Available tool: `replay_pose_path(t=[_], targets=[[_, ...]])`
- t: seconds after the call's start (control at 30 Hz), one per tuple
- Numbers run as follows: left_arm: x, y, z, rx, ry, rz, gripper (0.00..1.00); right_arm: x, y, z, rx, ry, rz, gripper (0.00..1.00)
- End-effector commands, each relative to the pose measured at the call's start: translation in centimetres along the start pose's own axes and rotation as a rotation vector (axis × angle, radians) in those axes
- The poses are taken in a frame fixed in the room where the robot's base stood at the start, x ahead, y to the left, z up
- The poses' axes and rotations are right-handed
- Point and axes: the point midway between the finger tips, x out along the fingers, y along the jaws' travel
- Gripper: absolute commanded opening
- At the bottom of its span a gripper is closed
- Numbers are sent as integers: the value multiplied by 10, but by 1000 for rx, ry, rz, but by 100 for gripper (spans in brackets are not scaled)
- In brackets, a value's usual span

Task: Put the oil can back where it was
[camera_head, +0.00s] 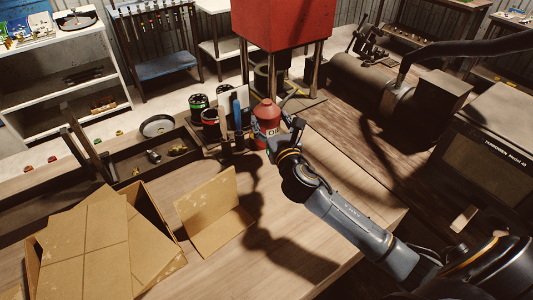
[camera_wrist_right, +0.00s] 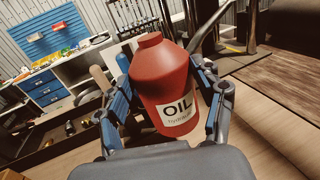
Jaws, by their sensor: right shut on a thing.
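The oil can (camera_head: 266,117) is a red bottle with a narrowed top and a white "OIL" label. It is near the back edge of the wooden table (camera_head: 310,220), below the red machine. My right gripper (camera_head: 272,138) is shut on it, with a finger on each side of its body. In the right wrist view the oil can (camera_wrist_right: 162,80) is between the blue-padded fingers (camera_wrist_right: 165,105) and looks slightly tilted in the picture. My left gripper is not in view.
Dark and green-banded cans (camera_head: 200,106) stand just left of the oil can. A dark tray (camera_head: 158,155) with small parts lies further left. An open cardboard box (camera_head: 110,245) and a folded cardboard piece (camera_head: 214,212) occupy the front left. The table's right part is clear beneath my arm.

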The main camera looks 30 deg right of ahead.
Motion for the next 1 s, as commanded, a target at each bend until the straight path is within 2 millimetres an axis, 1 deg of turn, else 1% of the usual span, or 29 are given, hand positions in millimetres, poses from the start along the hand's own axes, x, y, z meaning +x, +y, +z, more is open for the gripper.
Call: replay_pose_path(t=[0.03, 0.13, 0.2, 0.3, 0.47, 0.53, 0.63, 0.73, 0.8, 1.0], targets=[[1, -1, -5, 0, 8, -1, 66, -7, 5, -10, 4, 0, 1, 18], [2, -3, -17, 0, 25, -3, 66, -19, 10, -27, 3, -1, 0, 18], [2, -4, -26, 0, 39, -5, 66, -25, 14, -35, 1, -3, 0, 18], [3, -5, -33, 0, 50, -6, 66, -31, 17, -42, 2, -5, 0, 18], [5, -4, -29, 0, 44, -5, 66, -36, 20, -50, 1, -5, 1, 18], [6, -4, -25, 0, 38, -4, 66, -42, 23, -59, 1, -2, 1, 18], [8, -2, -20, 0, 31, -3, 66, -41, 22, -74, 1, -1, -2, 18], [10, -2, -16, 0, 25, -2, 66, -41, 22, -83, 0, -3, 0, 18], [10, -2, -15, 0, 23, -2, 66, -41, 22, -86, 0, -4, 1, 18], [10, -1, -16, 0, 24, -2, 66, -40, 23, -85, -1, -6, 2, 18]])
